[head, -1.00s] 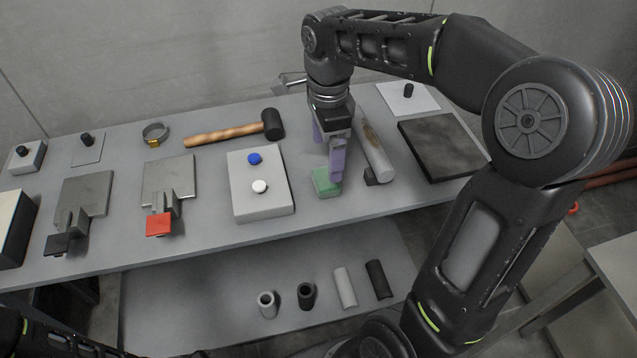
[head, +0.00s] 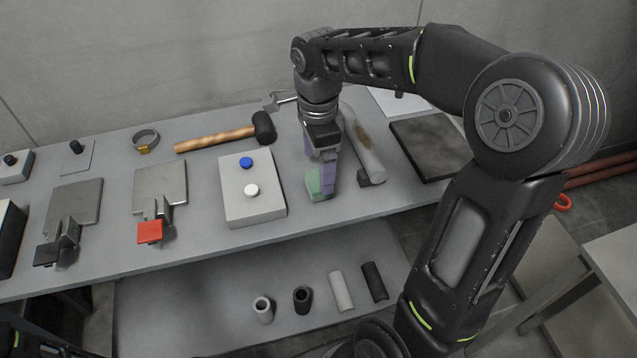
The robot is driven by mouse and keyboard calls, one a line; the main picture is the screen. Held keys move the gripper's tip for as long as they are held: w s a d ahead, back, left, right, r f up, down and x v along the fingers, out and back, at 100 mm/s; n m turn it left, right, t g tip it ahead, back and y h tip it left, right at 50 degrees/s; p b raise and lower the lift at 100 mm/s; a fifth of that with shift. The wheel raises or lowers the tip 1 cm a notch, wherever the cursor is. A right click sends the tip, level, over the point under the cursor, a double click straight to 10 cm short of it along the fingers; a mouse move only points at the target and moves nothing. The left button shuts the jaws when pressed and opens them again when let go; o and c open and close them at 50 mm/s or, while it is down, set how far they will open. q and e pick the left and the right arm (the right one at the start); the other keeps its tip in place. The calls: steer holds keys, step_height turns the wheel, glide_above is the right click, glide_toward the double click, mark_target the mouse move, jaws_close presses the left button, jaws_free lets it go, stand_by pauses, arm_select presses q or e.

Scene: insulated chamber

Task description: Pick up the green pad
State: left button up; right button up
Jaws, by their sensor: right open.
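The green pad (head: 313,184) is on the upper shelf of the grey table, near its front edge and right of the white box with two knobs. It looks taller than a flat pad here, as if tilted up. My right gripper (head: 320,178) reaches down from above with its purple fingers at the pad. One finger covers the pad's right part; the other is behind and mostly hidden. The jaws are open, and I cannot tell whether they touch the pad. My left gripper is out of view.
A grey cylinder (head: 363,147) with a dark block lies close to the right of the gripper. A mallet (head: 225,138) lies behind left. The white box (head: 240,205) stands left, and a dark plate (head: 428,148) lies right.

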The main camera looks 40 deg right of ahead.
mark_target(318, 180)
steer(key=shift+d+f+p, duration=0.1)
steer(key=shift+f+p, duration=0.2)
steer(key=shift+f, duration=2.3)
steer(key=c, duration=1.4)
steer(key=shift+r, duration=0.15)
steer(key=shift+c, duration=0.2)
step_height(318, 180, up, 10)
